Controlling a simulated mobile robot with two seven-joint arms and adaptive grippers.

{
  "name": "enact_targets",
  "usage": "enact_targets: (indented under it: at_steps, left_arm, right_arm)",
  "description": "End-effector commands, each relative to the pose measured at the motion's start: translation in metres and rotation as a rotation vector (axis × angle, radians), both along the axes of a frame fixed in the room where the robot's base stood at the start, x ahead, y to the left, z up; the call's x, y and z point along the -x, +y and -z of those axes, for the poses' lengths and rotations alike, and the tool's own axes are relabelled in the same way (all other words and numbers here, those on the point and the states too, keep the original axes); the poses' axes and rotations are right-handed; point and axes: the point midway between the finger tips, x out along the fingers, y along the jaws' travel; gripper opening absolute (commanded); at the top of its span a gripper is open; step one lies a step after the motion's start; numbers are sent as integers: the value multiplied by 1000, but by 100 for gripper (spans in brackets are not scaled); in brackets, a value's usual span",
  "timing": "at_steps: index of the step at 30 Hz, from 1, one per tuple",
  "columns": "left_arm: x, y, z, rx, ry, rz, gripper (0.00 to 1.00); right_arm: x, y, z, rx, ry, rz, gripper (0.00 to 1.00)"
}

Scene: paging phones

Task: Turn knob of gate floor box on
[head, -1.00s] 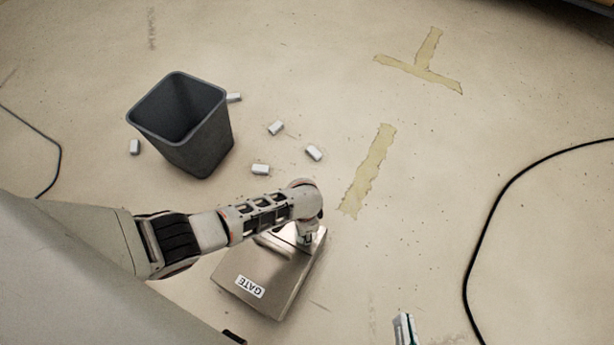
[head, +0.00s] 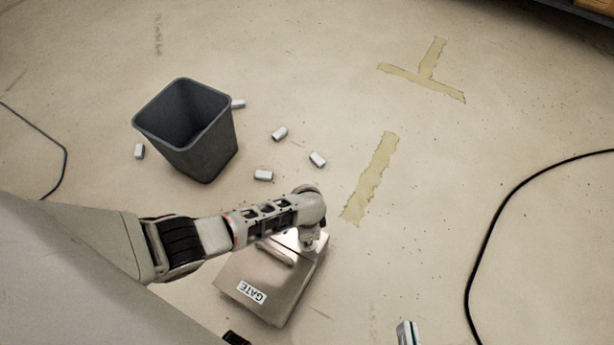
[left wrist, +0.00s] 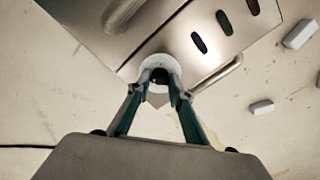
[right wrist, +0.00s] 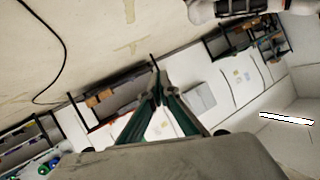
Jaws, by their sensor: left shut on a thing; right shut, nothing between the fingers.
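The gate floor box (head: 259,284) is a metal box on the floor with a white GATE label (head: 251,291) on its lower side. My left arm reaches over it in the head view, and my left gripper (head: 309,243) is at its right end. In the left wrist view my left gripper (left wrist: 160,92) is shut on the dark knob (left wrist: 160,76), which sits in a round white plate at the box's edge. The fingers hide part of the knob, so its turn angle cannot be told. My right gripper (right wrist: 157,86) is shut and empty, away from the box.
Dark blue, green and red ovals (left wrist: 224,23) lie in a row on the box's face. A dark grey bin (head: 191,140) stands behind the box, with several small white blocks (head: 263,175) around it. A black cable (head: 484,240) curves over the floor at right.

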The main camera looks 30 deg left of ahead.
Motion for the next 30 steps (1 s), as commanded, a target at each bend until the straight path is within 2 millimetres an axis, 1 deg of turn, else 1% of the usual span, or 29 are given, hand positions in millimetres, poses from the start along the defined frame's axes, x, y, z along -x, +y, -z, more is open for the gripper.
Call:
enact_targets:
  at_steps: [15,30]
  left_arm:
    - [0,1,0,-3,2,471,0]
    - [1,1,2,-3,3,946,0]
  right_arm:
    - [-4,-12,-1,78,-18,-18,0]
    - [-2,-12,1,87,-14,-26,0]
